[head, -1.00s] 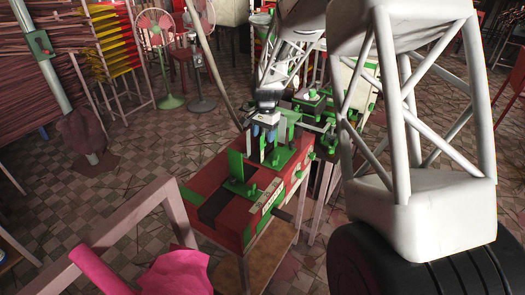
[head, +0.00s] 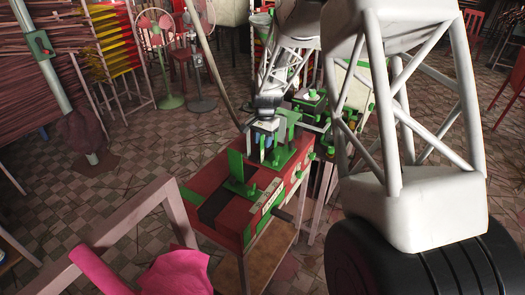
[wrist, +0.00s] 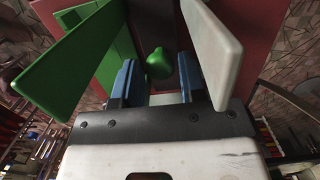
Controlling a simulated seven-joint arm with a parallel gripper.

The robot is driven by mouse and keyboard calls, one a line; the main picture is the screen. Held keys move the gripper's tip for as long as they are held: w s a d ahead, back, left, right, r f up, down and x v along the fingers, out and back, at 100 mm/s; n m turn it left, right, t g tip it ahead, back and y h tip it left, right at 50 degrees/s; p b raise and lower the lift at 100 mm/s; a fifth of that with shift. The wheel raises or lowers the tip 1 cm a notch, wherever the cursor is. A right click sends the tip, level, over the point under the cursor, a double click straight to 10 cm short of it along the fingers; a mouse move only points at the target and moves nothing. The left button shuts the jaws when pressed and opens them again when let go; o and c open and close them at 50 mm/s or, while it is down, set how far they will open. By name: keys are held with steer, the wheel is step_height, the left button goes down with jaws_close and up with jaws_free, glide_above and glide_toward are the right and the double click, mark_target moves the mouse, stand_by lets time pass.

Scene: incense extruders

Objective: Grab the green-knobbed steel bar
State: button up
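The green knob (wrist: 160,64) of the steel bar shows in the wrist view, between the two blue fingers of my gripper (wrist: 160,75). The fingers stand apart, one on each side of it, with a visible gap; contact is not evident. The bar itself is hidden below the knob. In the head view my gripper (head: 265,141) points down over the far part of the red and green extruder (head: 222,197), among its upright plates. The knob cannot be made out there.
In the wrist view a green plate (wrist: 65,62) stands left of the fingers and a pale plate (wrist: 212,52) stands close on the right. In the head view a green upright plate (head: 236,166) stands nearer on the extruder. Pink cloth (head: 165,272) lies at the bottom left.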

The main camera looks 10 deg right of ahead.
jaws_close()
steer(key=shift+r, duration=0.1)
step_height(320, 180, up, 18)
stand_by(1.0)
stand_by(0.5)
